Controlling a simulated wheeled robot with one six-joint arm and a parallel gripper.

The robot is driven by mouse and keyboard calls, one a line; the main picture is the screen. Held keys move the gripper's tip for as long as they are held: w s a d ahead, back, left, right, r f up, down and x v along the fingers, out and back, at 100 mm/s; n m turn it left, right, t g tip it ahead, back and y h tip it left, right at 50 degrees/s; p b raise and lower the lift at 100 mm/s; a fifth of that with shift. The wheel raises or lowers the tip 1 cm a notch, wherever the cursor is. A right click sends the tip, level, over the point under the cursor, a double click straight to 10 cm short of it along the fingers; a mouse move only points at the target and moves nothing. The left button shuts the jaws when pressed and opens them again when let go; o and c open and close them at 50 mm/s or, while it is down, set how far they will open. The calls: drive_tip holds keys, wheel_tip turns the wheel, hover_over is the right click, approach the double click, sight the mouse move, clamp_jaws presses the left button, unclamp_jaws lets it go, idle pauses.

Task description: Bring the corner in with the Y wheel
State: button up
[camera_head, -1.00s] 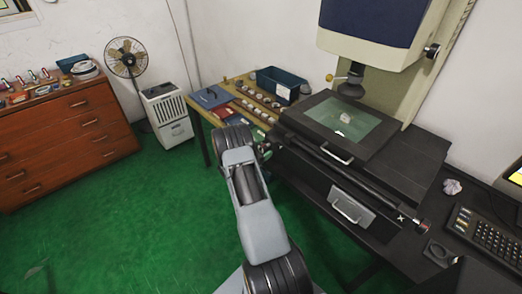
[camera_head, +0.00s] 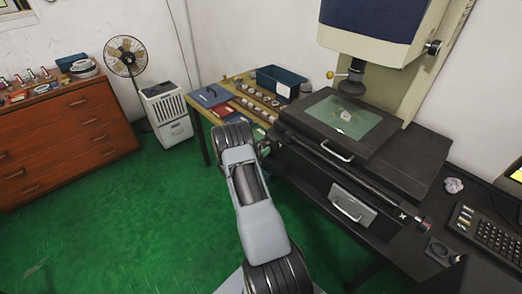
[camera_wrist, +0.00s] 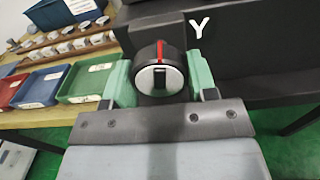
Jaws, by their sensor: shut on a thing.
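The Y wheel (camera_wrist: 160,76) is a round black knob with a pale face and a red mark, under a white letter Y in the wrist view. My gripper (camera_wrist: 161,82) is shut on it, one green finger touching each side. In the head view my arm hides the wheel and fingers. The measuring machine's stage (camera_head: 310,107) carries a glass plate (camera_head: 366,128). A small pale part (camera_head: 345,115) lies on the glass, below and left of the lens (camera_head: 352,80). Its exact corner is too small to make out.
A wooden table (camera_head: 230,96) with trays and several rings stands left of the machine. A long rail with a second knob (camera_head: 425,223) runs along the machine's front.

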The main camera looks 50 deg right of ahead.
drive_tip(key=o, duration=0.9)
drive_tip(key=a, duration=0.4)
drive_tip(key=a+b, duration=0.1)
drive_tip(key=a, duration=0.4)
drive_tip(key=w+a+b, duration=0.1)
drive_tip(key=a, duration=0.4)
drive_tip(key=shift+d, duration=0.1)
